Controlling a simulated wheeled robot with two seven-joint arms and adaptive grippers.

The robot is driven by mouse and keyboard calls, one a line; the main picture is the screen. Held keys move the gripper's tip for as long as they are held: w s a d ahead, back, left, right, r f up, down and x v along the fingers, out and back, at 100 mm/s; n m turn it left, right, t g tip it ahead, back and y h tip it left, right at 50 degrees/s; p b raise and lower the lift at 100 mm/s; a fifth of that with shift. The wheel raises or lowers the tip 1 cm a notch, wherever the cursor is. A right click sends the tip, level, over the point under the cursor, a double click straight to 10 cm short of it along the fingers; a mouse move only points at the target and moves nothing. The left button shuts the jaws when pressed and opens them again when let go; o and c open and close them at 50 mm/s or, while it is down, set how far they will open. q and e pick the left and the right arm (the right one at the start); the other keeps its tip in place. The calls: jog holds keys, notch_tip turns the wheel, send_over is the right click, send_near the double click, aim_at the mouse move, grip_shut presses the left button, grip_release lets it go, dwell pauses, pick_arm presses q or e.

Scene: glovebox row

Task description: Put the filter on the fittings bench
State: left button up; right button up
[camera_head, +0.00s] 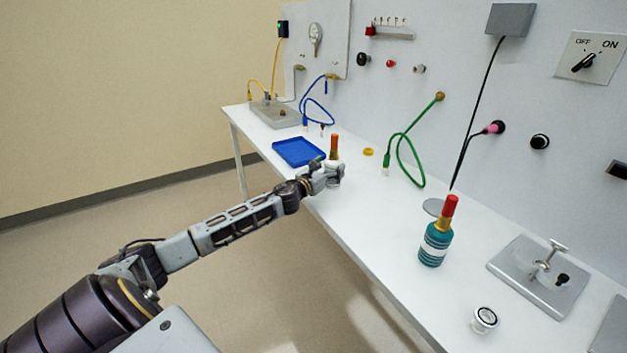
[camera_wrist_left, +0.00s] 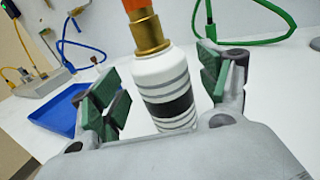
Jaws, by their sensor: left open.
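A white cylinder with grey and black bands, a gold neck and an orange top (camera_head: 334,146), which looks like the filter, stands upright on the long white bench (camera_head: 372,222). In the left wrist view, the white cylinder (camera_wrist_left: 163,80) stands between the green-padded fingers of my left gripper (camera_wrist_left: 160,98). They are open, one on each side, with gaps visible. In the head view my left gripper (camera_head: 331,176) hides the lower part of the cylinder. A teal banded bottle with a red top (camera_head: 436,240) stands nearer on the bench. My right gripper is out of view.
A blue tray (camera_head: 299,152) lies left of the gripper. A yellow ring (camera_head: 368,152) and a hanging green hose (camera_head: 401,150) are to its right. A metal plate with a clamp (camera_head: 540,275) and a small round white part (camera_head: 484,319) are nearer. A wall panel backs the bench.

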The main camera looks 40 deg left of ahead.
aim_at(329, 168)
pick_arm(q)
jog(key=shift+s, duration=4.5)
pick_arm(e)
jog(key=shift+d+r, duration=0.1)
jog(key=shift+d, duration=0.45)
pick_arm(q)
jog(key=shift+s, duration=0.1)
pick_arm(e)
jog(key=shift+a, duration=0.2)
